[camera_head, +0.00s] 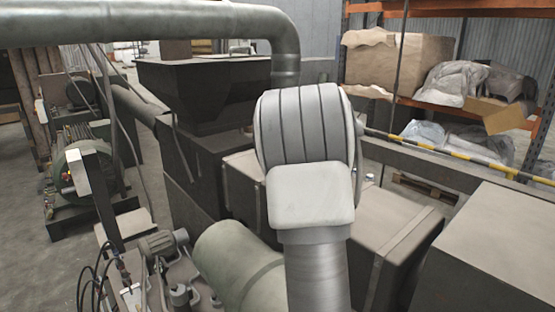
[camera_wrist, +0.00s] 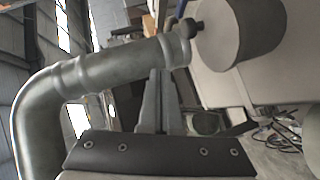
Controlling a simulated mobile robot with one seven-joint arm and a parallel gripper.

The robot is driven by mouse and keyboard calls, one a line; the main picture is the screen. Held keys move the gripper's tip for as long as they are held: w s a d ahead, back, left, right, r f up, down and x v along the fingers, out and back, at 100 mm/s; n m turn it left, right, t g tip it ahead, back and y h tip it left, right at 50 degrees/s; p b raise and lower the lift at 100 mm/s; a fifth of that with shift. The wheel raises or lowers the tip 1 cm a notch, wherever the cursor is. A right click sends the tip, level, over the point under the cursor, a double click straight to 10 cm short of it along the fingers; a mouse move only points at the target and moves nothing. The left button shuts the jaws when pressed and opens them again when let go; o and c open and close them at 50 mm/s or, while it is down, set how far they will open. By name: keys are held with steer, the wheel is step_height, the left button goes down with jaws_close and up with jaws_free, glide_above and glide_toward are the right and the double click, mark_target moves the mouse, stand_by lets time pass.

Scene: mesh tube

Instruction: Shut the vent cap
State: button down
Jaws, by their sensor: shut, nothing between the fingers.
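In the wrist view my gripper (camera_wrist: 159,74) is shut and empty, its two grey fingers pointing up the picture from a dark plate. A short grey drum (camera_wrist: 258,28) with a dark ball knob (camera_wrist: 193,28) at its left side stands at the top right, against a pale surface. It may be the vent cap, but I cannot tell for sure, nor whether it is open. The knob appears up and right of my fingertips, apart from them in the picture. In the head view my white arm fills the middle and hides my gripper and whatever is behind it.
A thick grey pipe (camera_head: 150,22) crosses the top left and bends down behind my arm; its bend fills the left of the wrist view (camera_wrist: 45,105). Dark machine boxes (camera_head: 195,95) stand behind. A rack (camera_head: 455,8) with wrapped goods and a striped bar (camera_head: 450,153) lie right.

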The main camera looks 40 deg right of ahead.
steer(key=shift+d+f, duration=0.15)
steer(key=shift+d, duration=0.7)
steer(key=shift+w+d+f, duration=0.1)
steer(key=shift+d+f, duration=0.1)
steer(key=shift+d, duration=0.4)
steer(key=shift+w+d+f, duration=0.1)
steer(key=shift+d+f, duration=0.1)
steer(key=shift+d, duration=0.4)
steer(key=shift+w+d+f, duration=0.1)
steer(key=shift+d+f, duration=0.5)
steer(key=shift+d, duration=0.15)
steer(key=shift+d+f, duration=0.55)
steer(key=shift+d, duration=0.2)
steer(key=shift+r, duration=0.1)
